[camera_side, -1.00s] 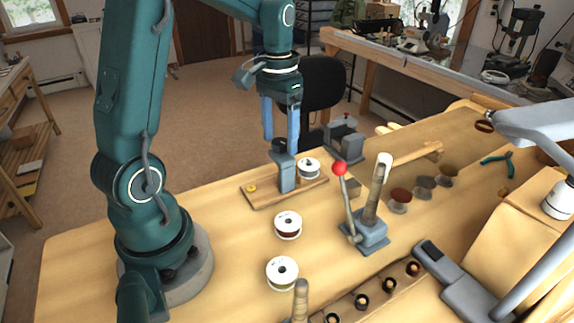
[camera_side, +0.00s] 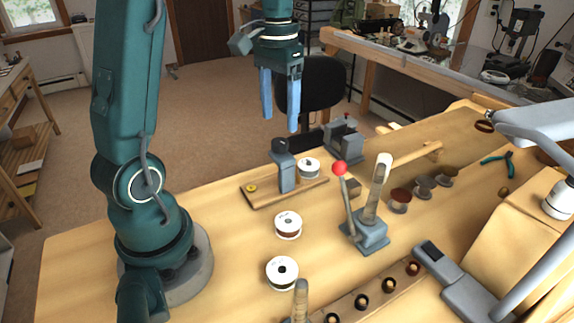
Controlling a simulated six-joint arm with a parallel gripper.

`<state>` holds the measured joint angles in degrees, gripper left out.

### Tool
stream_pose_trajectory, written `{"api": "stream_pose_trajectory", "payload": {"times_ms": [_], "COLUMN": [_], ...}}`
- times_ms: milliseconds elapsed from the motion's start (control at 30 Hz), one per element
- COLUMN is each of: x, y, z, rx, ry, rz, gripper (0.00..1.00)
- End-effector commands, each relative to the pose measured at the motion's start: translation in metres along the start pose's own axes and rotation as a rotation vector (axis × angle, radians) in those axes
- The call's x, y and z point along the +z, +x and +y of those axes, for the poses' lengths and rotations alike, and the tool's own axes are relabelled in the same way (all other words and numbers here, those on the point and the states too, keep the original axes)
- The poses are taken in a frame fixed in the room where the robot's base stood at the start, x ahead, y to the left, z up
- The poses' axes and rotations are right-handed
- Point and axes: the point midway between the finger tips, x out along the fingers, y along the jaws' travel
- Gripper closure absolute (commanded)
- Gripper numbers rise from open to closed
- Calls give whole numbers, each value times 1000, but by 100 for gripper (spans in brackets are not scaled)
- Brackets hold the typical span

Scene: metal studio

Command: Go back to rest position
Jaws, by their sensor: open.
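My gripper (camera_side: 280,112) hangs in the upper middle of the side view with its two blue fingers pointing down. The fingers are apart with nothing between them. It is above the grey upright post (camera_side: 286,168) on the small wooden board (camera_side: 262,196), clear of both. A white spool (camera_side: 309,167) sits on the board beside the post.
Two white spools (camera_side: 288,225) (camera_side: 282,272) stand on the workbench (camera_side: 220,240). A red-knobbed lever device (camera_side: 364,236) stands right of them. A grey vise (camera_side: 343,140) is at the bench's back edge. Several small round pieces (camera_side: 400,200) lie farther right. The air around my gripper looks clear.

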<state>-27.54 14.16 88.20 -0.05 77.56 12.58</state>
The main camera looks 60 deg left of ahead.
Motion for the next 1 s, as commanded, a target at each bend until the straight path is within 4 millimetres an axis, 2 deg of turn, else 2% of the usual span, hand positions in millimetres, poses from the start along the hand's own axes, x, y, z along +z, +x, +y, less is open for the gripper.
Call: {"api": "stream_pose_trajectory", "payload": {"times_ms": [67,167,233,400,500,667,800,967,1000], "x": [0,0,8,41,64,100,124,136,136], "y": [-1,-13,-23,-43,-46,-39,-24,-5,-1], "z": [2,12,23,57,72,90,98,99,99], "rx": [-1,-9,-14,-20,-15,7,36,56,58], "ry": [8,42,80,184,232,290,311,292,282], "rz": [3,45,78,189,258,368,443,476,475], "gripper": [29,29,29,29,29,29,29,29,18]}}
